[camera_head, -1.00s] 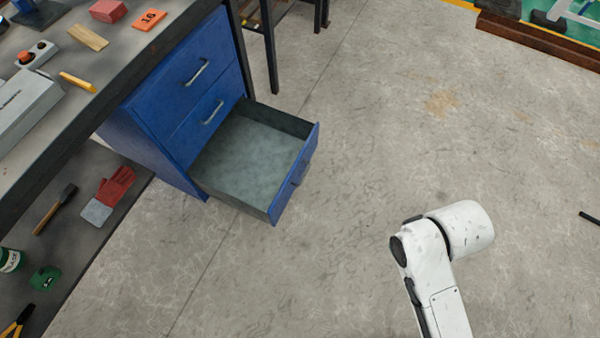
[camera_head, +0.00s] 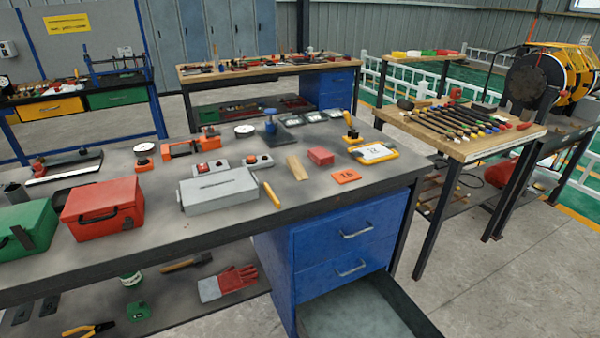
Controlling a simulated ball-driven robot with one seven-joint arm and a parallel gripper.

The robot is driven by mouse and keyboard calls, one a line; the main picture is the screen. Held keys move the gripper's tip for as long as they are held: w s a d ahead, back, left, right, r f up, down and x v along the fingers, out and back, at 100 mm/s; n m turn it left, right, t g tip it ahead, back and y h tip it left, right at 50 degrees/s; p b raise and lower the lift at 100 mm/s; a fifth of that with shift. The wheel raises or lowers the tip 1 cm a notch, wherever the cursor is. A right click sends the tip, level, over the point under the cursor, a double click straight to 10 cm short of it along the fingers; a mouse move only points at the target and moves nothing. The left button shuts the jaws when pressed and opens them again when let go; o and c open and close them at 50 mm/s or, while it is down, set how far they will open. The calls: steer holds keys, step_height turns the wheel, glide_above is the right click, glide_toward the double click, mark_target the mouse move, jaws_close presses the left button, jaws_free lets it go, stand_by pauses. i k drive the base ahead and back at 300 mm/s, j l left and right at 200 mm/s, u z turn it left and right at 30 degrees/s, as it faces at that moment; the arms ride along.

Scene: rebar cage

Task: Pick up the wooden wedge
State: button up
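The wooden wedge (camera_head: 297,167) is a small, light tan piece lying flat on the grey workbench top (camera_head: 240,225). It lies between a yellow-handled tool (camera_head: 271,194) on its left and a red block (camera_head: 320,156) on its right. An orange tag (camera_head: 345,176) lies just to its right and nearer the bench edge. The wedge is fully visible. My gripper is not in view.
A grey box (camera_head: 218,190) and red toolbox (camera_head: 103,207) stand left of the wedge. Below the bench's right end, a blue drawer cabinet (camera_head: 345,240) has its bottom drawer (camera_head: 360,310) pulled out. Another table (camera_head: 455,145) with several tools stands right. Open floor lies between.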

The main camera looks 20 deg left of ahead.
mark_target(294, 163)
steer(key=u, duration=0.2)
steer(key=i+u, duration=0.2)
steer(key=u, duration=0.15)
steer(key=i+l+u, duration=0.15)
steer(key=u, duration=0.2)
steer(key=i+l+u, duration=0.15)
steer(key=u, duration=0.2)
steer(key=i, duration=0.1)
